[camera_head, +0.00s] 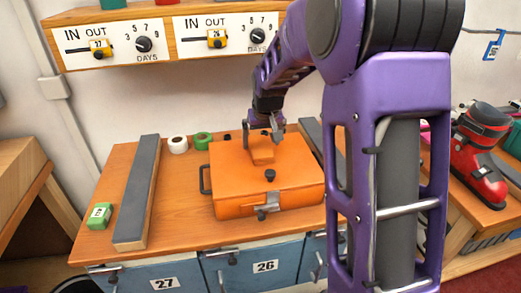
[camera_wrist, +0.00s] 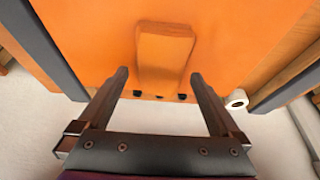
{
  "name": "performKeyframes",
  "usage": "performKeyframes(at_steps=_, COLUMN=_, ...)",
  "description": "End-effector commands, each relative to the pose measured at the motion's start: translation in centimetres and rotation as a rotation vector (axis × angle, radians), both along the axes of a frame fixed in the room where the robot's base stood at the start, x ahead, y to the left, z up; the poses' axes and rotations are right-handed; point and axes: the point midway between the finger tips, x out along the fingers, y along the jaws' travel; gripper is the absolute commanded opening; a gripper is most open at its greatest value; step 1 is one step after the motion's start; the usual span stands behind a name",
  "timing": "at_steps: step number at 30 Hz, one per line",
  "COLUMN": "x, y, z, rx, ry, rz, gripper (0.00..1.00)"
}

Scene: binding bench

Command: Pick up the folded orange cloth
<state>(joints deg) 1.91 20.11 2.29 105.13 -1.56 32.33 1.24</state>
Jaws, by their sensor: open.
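The folded orange cloth (camera_head: 262,153) lies on the lid of an orange case (camera_head: 230,180), nearly the same colour as the lid. In the wrist view the cloth (camera_wrist: 164,58) is a narrow folded strip on the orange surface. My gripper (camera_head: 263,133) is over the back end of the cloth, pointing down. In the wrist view my gripper (camera_wrist: 159,76) is open, with a finger to each side of the cloth's near part and nothing held. I cannot tell how far the fingertips are above the lid.
The case has a black knob (camera_head: 270,175), a front latch (camera_head: 267,208) and a side handle. A long grey-topped bar (camera_head: 137,190) lies to its left, with a green block (camera_head: 99,216) beyond. White tape (camera_head: 178,144) and green tape (camera_head: 202,140) are behind. A control shelf (camera_head: 180,40) hangs above.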

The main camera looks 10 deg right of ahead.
Motion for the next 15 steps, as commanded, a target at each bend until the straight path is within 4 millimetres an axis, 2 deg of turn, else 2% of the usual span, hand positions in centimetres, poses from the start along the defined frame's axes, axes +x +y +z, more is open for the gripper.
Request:
performKeyframes(at_steps=4, x=0.7, y=0.0, z=-1.7, rx=0.0, ry=0.0, rz=0.0, gripper=1.0)
performKeyframes(at_steps=12, x=0.9, y=0.0, z=-1.9, rx=0.0, ry=-0.002, rz=0.0, gripper=1.0)
performKeyframes(at_steps=15, x=0.9, y=0.0, z=-1.9, rx=0.0, ry=-0.002, rz=0.0, gripper=0.84)
